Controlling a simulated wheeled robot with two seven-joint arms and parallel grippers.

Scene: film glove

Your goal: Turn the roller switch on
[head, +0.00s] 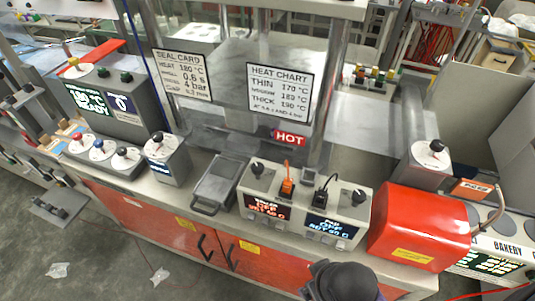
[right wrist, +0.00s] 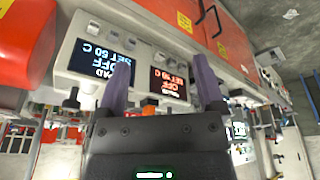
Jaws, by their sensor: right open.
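A white control box (head: 302,210) stands on the bench with two displays. The left display (head: 267,207) has orange text with OFF on it, and its name is too blurred to read surely. An orange switch (head: 287,186) sits above it. The right display (head: 330,227) has blue-white text; in the right wrist view it reads PAD OFF (right wrist: 100,61). A black switch (head: 321,197) sits above it. In the right wrist view the orange switch (right wrist: 150,103) is partly hidden by my gripper. My right gripper (right wrist: 162,80) is open and empty, facing the box. My left gripper is out of view.
A red cover (head: 420,225) stands close right of the box. A grey handled tray (head: 218,182) lies to its left. Dials (head: 257,168) flank the switches. A HOT sign (head: 289,138) and a heat chart (head: 280,89) stand behind. Red cabinet doors (head: 170,228) are below.

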